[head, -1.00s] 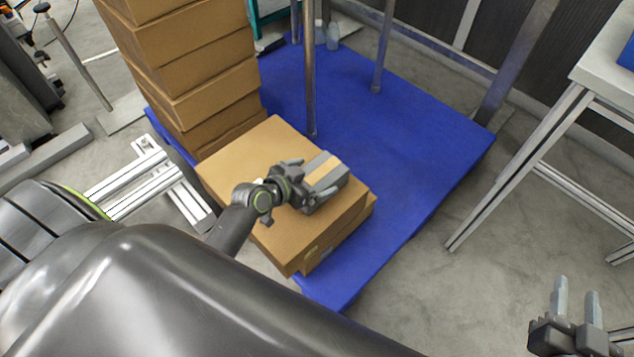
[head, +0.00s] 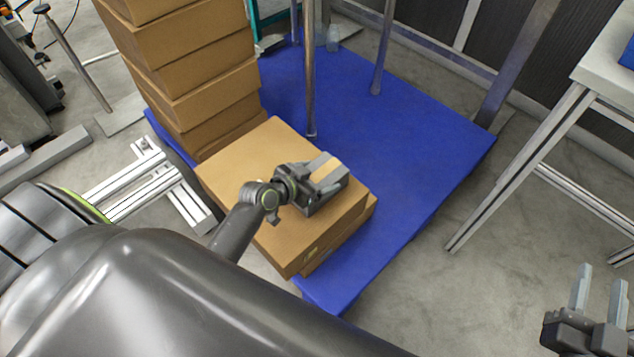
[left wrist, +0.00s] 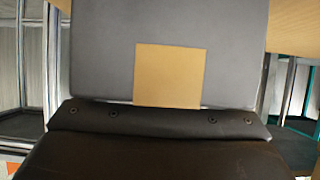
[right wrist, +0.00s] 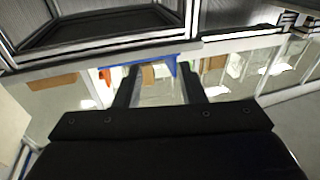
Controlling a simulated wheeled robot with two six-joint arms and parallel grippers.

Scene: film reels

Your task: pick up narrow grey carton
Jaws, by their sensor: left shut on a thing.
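The narrow grey carton (head: 331,177) with a tan strip is at the top of a brown cardboard box (head: 245,160) in the head view. My left gripper (head: 322,176) is shut on the carton and partly covers it. In the left wrist view the grey carton (left wrist: 100,50) with its tan patch fills the space in front of the gripper. I cannot tell whether the carton is touching the box or slightly above it. My right gripper (head: 599,290) is open and empty at the lower right; its fingers are apart in the right wrist view (right wrist: 158,85).
The box rests on a blue platform (head: 400,150) with metal posts (head: 311,70). A tall stack of brown boxes (head: 200,80) stands behind at the left. A pale table (head: 605,75) is at the right. The platform's right part is clear.

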